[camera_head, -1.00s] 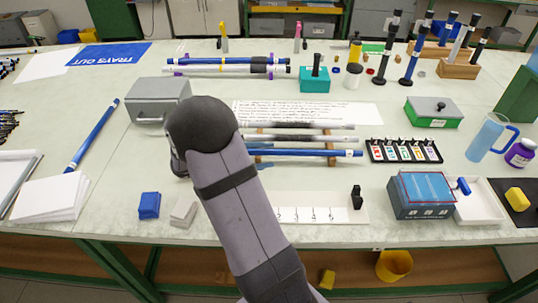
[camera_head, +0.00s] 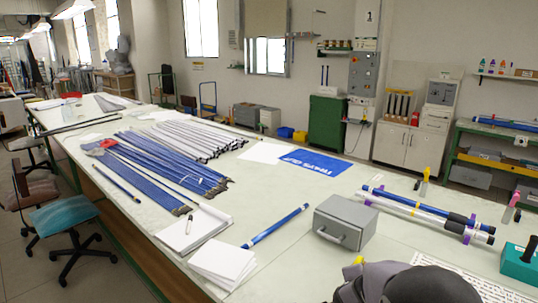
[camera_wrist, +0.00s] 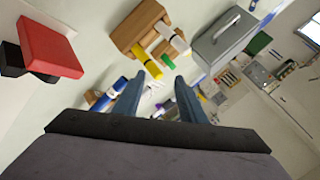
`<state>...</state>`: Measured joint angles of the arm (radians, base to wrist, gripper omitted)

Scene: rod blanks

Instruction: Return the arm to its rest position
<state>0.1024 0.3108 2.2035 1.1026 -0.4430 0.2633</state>
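My gripper (camera_wrist: 155,98) shows in the wrist view with its two blue-grey fingers apart, and nothing is held between them. It points across the table, with distant objects seen through the gap. In the head view, only a dark rounded part of my arm (camera_head: 415,285) shows at the bottom right edge. The fingers cannot be made out there.
A grey metal box with a handle (camera_head: 345,222) stands near my arm. A blue rod (camera_head: 275,226), white sheets (camera_head: 222,262) and many blue rods (camera_head: 160,165) lie to the left. In the wrist view, a wooden block (camera_wrist: 140,27) and a red block (camera_wrist: 50,47) appear.

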